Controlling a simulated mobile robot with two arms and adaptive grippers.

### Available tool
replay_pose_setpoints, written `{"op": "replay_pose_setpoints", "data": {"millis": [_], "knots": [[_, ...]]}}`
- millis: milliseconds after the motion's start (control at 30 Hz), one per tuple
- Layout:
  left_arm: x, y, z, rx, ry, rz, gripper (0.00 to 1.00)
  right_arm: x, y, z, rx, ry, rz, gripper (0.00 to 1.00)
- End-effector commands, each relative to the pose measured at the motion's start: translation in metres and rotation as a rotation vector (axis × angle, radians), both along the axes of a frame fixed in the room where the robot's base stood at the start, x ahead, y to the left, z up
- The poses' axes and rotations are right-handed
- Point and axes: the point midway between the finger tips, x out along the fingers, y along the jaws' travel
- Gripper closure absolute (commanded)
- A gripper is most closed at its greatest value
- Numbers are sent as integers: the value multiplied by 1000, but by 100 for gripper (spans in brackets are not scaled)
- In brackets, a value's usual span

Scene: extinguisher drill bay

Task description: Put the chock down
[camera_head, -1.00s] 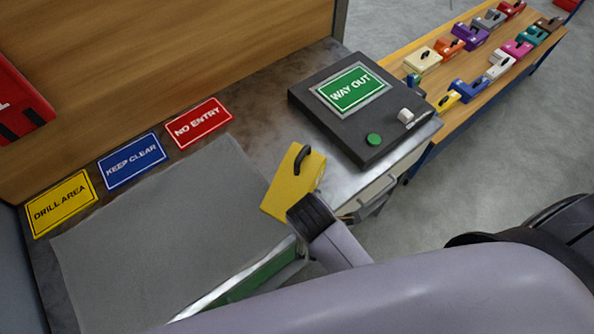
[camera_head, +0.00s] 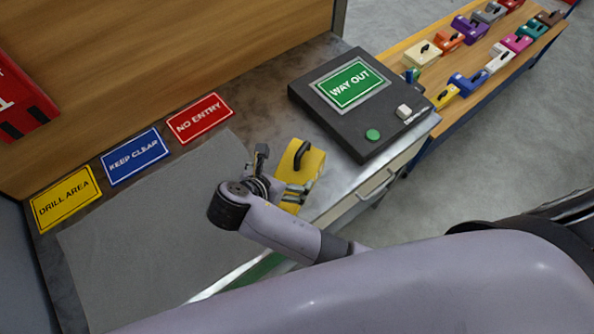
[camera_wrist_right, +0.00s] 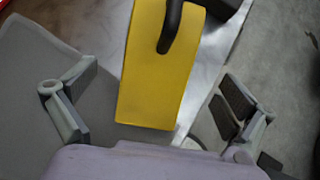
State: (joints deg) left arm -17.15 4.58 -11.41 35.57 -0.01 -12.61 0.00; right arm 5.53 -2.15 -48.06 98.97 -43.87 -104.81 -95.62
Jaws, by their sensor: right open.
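The yellow chock (camera_head: 301,160) with its black handle sits on the metal bench top, between the grey mat (camera_head: 150,235) and the dark WAY OUT box. My right gripper (camera_head: 276,174) is at the chock's near left side in the head view and partly hides it. In the right wrist view the chock (camera_wrist_right: 160,75) lies between the two spread fingers of my right gripper (camera_wrist_right: 155,108), with a gap on each side. The gripper is open and not holding it. My left gripper is not in view.
The dark WAY OUT box (camera_head: 362,104) stands just right of the chock. Yellow, blue and red signs lie along the back of the bench. A wooden shelf (camera_head: 465,98) with several coloured chocks is at the right. The grey mat is clear.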

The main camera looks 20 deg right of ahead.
Motion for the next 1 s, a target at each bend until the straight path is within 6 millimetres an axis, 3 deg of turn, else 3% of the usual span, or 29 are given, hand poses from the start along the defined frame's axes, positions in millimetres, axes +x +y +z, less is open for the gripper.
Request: {"op": "replay_pose_setpoints", "data": {"millis": [100,467,700,1000], "knots": [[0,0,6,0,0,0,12,10,-13,-15,-2,3,-2,0],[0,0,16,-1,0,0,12,24,-29,-39,-1,2,-2,0],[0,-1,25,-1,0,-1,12,38,-46,-66,-1,1,-1,0],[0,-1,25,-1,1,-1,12,41,-49,-72,2,1,-1,0]]}}
